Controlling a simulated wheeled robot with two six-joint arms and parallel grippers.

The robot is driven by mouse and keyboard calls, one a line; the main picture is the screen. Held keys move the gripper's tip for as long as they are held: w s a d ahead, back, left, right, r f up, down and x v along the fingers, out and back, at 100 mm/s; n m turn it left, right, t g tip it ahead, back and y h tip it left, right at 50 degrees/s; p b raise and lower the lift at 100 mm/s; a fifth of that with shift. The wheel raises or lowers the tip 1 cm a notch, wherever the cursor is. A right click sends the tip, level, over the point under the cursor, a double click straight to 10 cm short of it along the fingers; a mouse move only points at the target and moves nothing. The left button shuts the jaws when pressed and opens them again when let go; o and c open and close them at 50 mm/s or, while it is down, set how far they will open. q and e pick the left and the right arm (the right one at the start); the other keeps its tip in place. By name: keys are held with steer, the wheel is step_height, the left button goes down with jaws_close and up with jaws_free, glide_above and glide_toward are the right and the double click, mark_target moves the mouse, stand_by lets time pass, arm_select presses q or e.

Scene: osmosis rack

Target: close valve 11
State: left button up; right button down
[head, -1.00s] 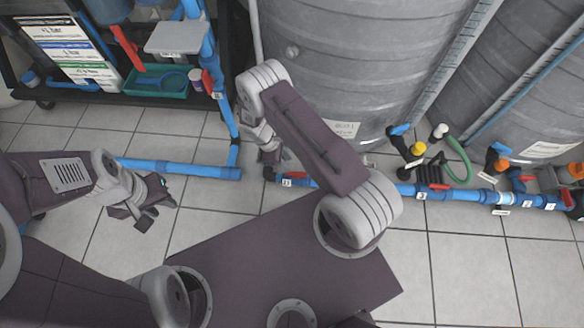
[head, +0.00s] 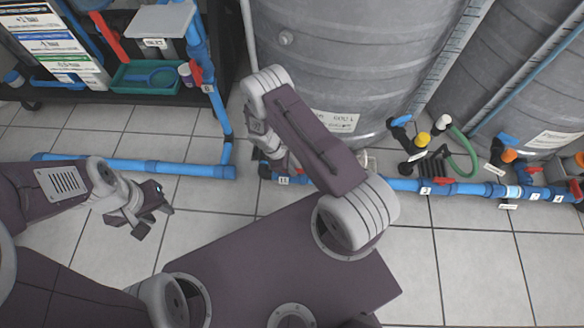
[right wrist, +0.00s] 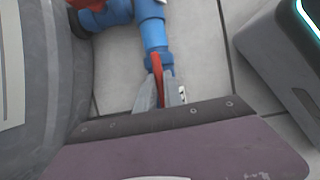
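Valve 11 is on the blue floor pipe, beside a small white tag (head: 283,181) that reads 11, at the foot of the left grey tank. My right arm hides most of the valve in the head view. In the right wrist view its red handle (right wrist: 157,66) stands between the two grey fingers of my right gripper (right wrist: 160,88). The fingers are close together and the handle fills the gap, so they look shut on it. My left gripper (head: 154,222) hangs over the floor tiles at left, fingers apart and empty, far from the valve.
Grey tanks (head: 350,60) stand behind the pipe. A blue pipe (head: 150,167) runs along the floor at left. A dark rack with a green tray (head: 135,85) is at upper left. More valves and a green hose (head: 465,150) are at right. Floor in front is clear.

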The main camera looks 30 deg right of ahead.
steer(key=shift+m, duration=0.3)
steer(key=m+g+y, duration=0.1)
steer(key=m, duration=0.2)
steer(key=shift+w+d+m+p, duration=0.1)
steer(key=shift+m+p, duration=0.2)
steer(key=m+y, duration=0.1)
steer(key=m, duration=0.1)
steer(key=m+g+y, duration=0.1)
steer(key=m, duration=0.2)
steer(key=shift+w+d+m, duration=0.1)
steer(key=shift+d+m, duration=0.05)
steer(key=shift+m, duration=0.15)
steer(key=m+y, duration=0.1)
steer(key=m, duration=0.2)
steer(key=shift+d+m+p, duration=0.1)
steer(key=shift+m+p, duration=0.2)
steer(key=shift+p, duration=0.05)
steer(key=shift+d+m+y+p, duration=0.1)
steer(key=shift+m+y+p, duration=0.7)
steer(key=shift+m, duration=1.4)
steer(key=shift+y, duration=0.3)
steer(key=c, duration=1.5)
jaws_free()
steer(key=shift+o, duration=0.2)
steer(key=shift+r, duration=0.1)
